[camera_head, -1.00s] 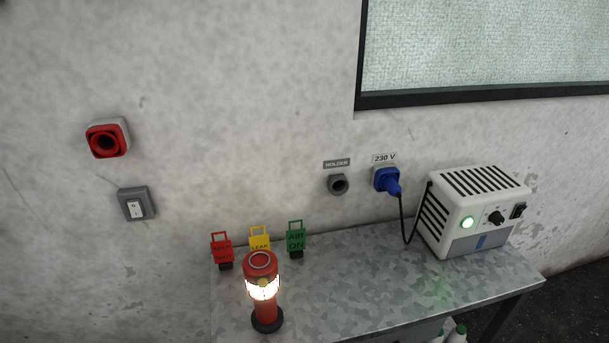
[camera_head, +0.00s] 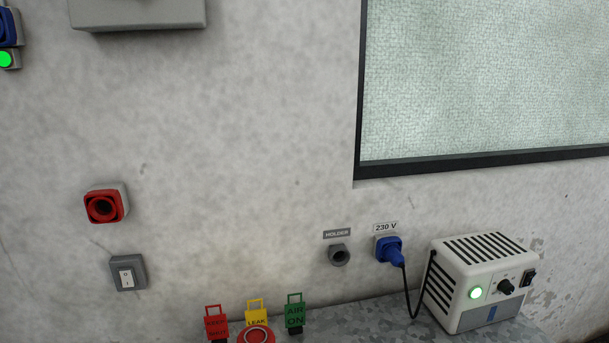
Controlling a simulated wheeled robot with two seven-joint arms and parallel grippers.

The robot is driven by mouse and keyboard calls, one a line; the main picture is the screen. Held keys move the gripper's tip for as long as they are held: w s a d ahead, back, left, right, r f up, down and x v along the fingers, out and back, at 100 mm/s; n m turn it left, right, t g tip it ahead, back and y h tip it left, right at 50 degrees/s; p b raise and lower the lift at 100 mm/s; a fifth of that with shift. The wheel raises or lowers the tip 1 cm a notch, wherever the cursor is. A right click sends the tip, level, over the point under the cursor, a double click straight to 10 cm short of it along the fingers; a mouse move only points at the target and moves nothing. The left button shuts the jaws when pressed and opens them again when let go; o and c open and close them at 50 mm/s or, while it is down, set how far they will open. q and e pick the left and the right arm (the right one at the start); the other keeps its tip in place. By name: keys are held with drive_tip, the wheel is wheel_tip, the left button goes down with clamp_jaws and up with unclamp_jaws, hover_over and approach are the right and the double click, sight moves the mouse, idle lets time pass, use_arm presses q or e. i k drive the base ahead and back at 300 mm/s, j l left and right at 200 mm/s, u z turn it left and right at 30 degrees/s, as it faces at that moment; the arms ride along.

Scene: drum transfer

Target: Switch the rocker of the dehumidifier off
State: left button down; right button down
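The dehumidifier (camera_head: 480,281) is a white box with black vent slots, standing on the metal table at the lower right. Its front carries a lit green lamp (camera_head: 475,293), a black knob (camera_head: 506,286) and a small dark rocker (camera_head: 529,277) at the right end. The rocker is too small to tell which side is pressed. A black cable runs from the box to a blue plug (camera_head: 391,251) in the wall socket under the 230 V label. Neither of my grippers shows in the view.
Red, yellow and green tags (camera_head: 294,313) stand at the table's back left, beside a red lantern top (camera_head: 256,334).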

sight(529, 276)
drive_tip(key=z, duration=1.3)
